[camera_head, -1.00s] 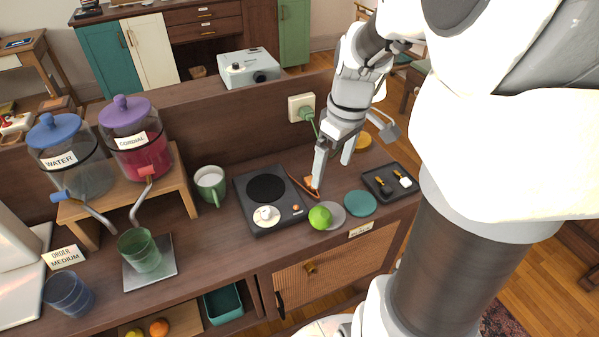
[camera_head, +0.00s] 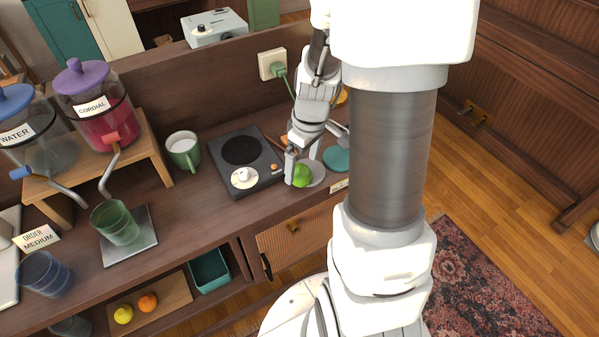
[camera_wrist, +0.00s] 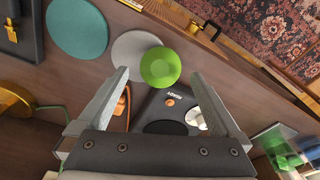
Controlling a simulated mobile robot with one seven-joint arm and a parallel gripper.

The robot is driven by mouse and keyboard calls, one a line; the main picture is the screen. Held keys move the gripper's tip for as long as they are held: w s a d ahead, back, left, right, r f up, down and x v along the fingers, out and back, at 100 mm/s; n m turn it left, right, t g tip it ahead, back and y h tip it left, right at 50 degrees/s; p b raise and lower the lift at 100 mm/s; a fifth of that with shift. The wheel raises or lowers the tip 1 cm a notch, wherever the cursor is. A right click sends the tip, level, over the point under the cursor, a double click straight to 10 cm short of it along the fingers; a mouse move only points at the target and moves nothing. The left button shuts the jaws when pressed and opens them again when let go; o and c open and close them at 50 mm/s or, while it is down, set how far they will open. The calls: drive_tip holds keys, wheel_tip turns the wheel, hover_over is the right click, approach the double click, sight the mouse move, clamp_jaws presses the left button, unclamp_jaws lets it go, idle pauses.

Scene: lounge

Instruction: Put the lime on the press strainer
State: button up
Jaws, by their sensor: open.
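The green lime (camera_head: 302,175) sits at the edge of a flat grey disc (camera_head: 317,174) on the counter; the lime also shows in the wrist view (camera_wrist: 160,67). My gripper (camera_head: 301,168) is open and low over the counter, its fingers around or just behind the lime. In the wrist view the lime lies between the fingertips (camera_wrist: 158,78), slightly beyond them, with no visible grip on it. An orange-handled tool (camera_wrist: 122,103) lies by the left finger. I cannot tell which thing is the press strainer.
A black hotplate (camera_head: 217,166) with a round white piece (camera_head: 244,177) stands left of the lime. A teal disc (camera_head: 337,159) lies to the right. A green mug (camera_head: 184,152), a glass on a metal plate (camera_head: 146,245) and drink dispensers stand further left. A wall socket (camera_head: 272,64) is behind.

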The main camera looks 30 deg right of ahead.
sight(302, 171)
wheel_tip(302, 171, down, 4)
drive_tip(key=shift+r, duration=0.25)
drive_tip(key=c, duration=1.4)
drive_tip(key=shift+r, duration=0.2)
wheel_tip(302, 171, up, 4)
drive_tip(key=shift+w+r+p, duration=0.1)
drive_tip(key=shift+r+p, duration=0.1)
drive_tip(key=shift+p, duration=0.15)
drive_tip(key=s+d+r, duration=0.2)
drive_tip(key=d, duration=0.1)
drive_tip(key=s+d+r, duration=0.1)
drive_tip(key=d+r, duration=0.1)
drive_tip(key=d, duration=0.1)
drive_tip(key=s+d+r, duration=0.2)
drive_tip(key=d, duration=0.2)
drive_tip(key=shift+s+d+r, duration=0.1)
drive_tip(key=shift+s+r, duration=0.05)
drive_tip(key=shift+s, duration=0.2)
